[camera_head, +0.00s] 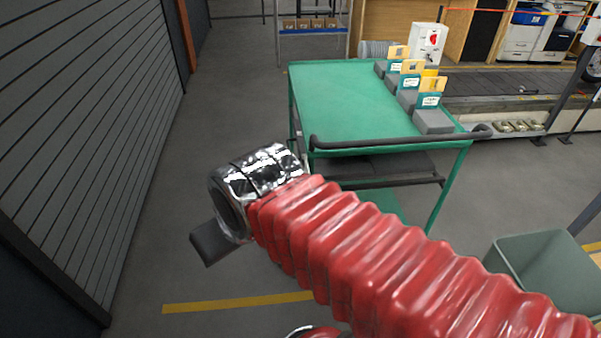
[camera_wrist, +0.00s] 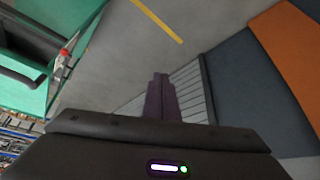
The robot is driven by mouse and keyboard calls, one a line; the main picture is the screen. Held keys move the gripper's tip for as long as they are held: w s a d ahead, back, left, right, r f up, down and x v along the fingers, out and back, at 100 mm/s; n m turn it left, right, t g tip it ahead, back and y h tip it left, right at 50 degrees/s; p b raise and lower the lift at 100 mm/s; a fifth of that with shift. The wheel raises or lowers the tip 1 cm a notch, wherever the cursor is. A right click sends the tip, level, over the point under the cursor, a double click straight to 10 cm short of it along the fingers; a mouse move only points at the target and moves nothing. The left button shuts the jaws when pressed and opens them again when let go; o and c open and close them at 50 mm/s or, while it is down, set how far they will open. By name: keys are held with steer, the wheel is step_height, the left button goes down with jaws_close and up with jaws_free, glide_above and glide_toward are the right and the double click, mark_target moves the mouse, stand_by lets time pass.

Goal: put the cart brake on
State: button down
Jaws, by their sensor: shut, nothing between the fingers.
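The green cart (camera_head: 345,101) stands right of centre in the head view, with a dark handle bar (camera_head: 390,143) along its near edge. Part of the cart (camera_wrist: 78,78) also shows at the left of the wrist view. A small red part (camera_wrist: 65,52) sits at the cart's edge there; I cannot tell for sure whether it is the brake. My gripper (camera_wrist: 160,82) is shut and empty, apart from the cart and over open floor. In the head view my red-sleeved arm hides part of the cart's lower left, and no brake shows clearly.
Several grey blocks with yellow cards (camera_head: 432,121) stand along the cart's right side. A slatted wall (camera_head: 75,130) rises at left. A grey-green bin (camera_head: 545,268) stands at lower right. A conveyor (camera_head: 505,84) runs behind. The floor left of the cart is clear.

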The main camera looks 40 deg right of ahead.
steer(key=shift+w, duration=0.1)
stand_by(0.3)
steer(key=w+d+r+m+g+h, duration=0.1)
steer(key=w+d+m, duration=0.1)
steer(key=w+d, duration=0.45)
steer(key=w+d+r+m+g, duration=0.15)
steer(key=w+d, duration=0.25)
steer(key=d, duration=0.5)
steer(key=w+d+f+m, duration=0.1)
steer(key=d+f, duration=0.1)
steer(key=d, duration=0.7)
steer(key=w+d+f+m, duration=0.2)
steer(key=d+f, duration=0.1)
steer(key=d, duration=0.5)
steer(key=shift+d+g, duration=0.35)
steer(key=shift+g, duration=0.1)
steer(key=shift+w, duration=0.15)
steer(key=x, duration=0.8)
steer(key=a+x, duration=0.1)
steer(key=x, duration=0.3)
steer(key=shift+s+f, duration=0.25)
steer(key=shift+f, duration=0.15)
steer(key=shift+a+f, duration=0.15)
steer(key=shift+f, duration=0.45)
